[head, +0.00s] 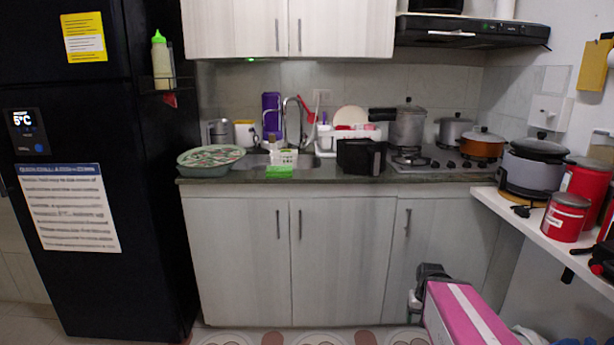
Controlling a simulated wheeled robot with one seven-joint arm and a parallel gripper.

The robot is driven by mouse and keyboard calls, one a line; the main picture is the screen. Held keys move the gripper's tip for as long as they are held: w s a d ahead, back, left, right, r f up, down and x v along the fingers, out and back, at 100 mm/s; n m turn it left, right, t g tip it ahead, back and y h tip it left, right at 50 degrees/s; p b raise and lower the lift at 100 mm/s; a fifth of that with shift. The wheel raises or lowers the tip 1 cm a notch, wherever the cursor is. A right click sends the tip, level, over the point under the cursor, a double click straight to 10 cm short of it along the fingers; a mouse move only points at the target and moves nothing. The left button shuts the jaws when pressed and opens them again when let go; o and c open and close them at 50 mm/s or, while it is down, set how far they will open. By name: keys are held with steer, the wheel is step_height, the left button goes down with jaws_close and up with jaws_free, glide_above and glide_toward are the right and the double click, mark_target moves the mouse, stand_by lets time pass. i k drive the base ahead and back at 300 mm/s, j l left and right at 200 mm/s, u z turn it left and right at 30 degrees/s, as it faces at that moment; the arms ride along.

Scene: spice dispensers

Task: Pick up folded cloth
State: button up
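No thing shows clearly as a folded cloth. A small bright green flat item (280,172) lies at the counter's front edge, below a white basket; I cannot tell if it is cloth or a sponge. A round green basin (208,171) at the left end of the counter has a patterned green, white and red top (211,155), which may be fabric or a lid. Part of my pink arm shows at the lower right, below and apart from the counter.
The counter (340,182) holds a sink, a black box (361,156), a dish rack and several pots. A white shelf (545,225) at right carries a cooker (535,172) and red canisters (566,217). A black fridge (95,200) stands at left.

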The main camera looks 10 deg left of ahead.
mark_target(275, 171)
steer(key=u, duration=1.15)
steer(key=i+j+z, duration=0.35)
steer(key=k+l, duration=0.05)
